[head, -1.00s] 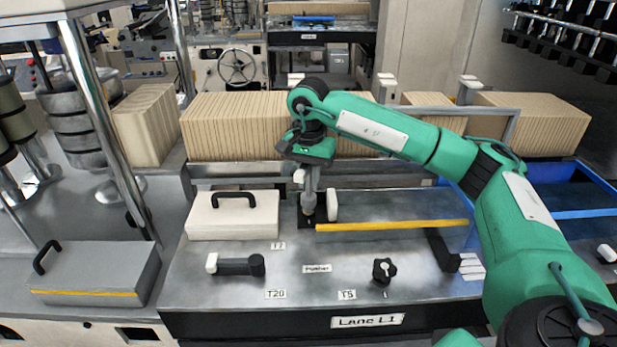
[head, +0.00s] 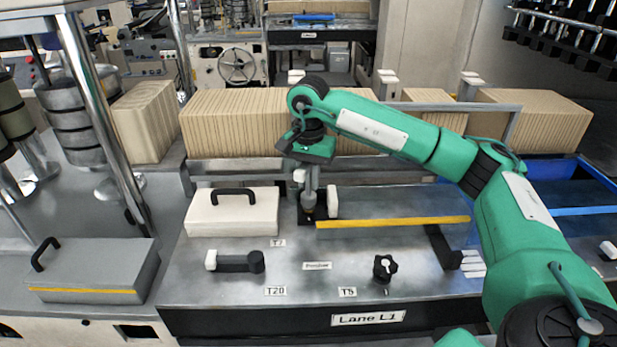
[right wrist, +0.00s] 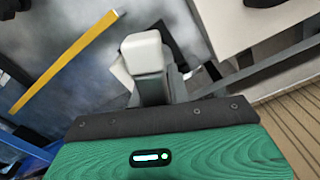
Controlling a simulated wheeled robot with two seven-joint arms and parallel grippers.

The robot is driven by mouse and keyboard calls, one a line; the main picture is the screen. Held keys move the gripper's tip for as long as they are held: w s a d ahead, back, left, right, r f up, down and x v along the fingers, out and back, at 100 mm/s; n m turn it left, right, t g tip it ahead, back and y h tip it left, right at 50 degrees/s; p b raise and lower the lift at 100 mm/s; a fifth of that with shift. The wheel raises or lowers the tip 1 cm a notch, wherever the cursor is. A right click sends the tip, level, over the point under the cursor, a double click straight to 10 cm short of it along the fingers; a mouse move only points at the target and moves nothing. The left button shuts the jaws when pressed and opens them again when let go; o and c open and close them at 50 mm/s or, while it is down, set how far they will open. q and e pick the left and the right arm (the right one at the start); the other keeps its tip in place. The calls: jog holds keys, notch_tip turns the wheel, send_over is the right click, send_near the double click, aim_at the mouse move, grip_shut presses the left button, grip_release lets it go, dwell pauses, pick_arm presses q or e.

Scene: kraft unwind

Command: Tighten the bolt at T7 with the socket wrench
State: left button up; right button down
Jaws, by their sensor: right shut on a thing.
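My right gripper (head: 310,172) points down over the back middle of the metal table and is shut on the socket wrench (head: 308,200), a grey upright tool. The wrench's lower end is at a small dark block (head: 304,219) behind the T7 label (head: 278,244). The bolt itself is hidden, so I cannot tell how the socket sits on it. A white-ended piece (head: 332,201) stands just right of the wrench. In the right wrist view, a white-ended grey part (right wrist: 146,52) stands out in front of my green gripper body. My left gripper is not in view.
A cream box with a black handle (head: 232,214) lies left of the wrench. A yellow strip (head: 392,222) runs to its right. A black lever (head: 238,262) and a black knob (head: 384,268) are in front. Kraft stacks (head: 232,125) stand behind.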

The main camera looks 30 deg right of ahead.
jog(key=shift+f+b, duration=0.5)
jog(key=shift+b, duration=0.15)
dwell(1.4)
jog(key=shift+f+m, duration=0.1)
jog(key=shift+m, duration=1.1)
jog(key=shift+m, duration=1.1)
jog(key=shift+m, duration=1.2)
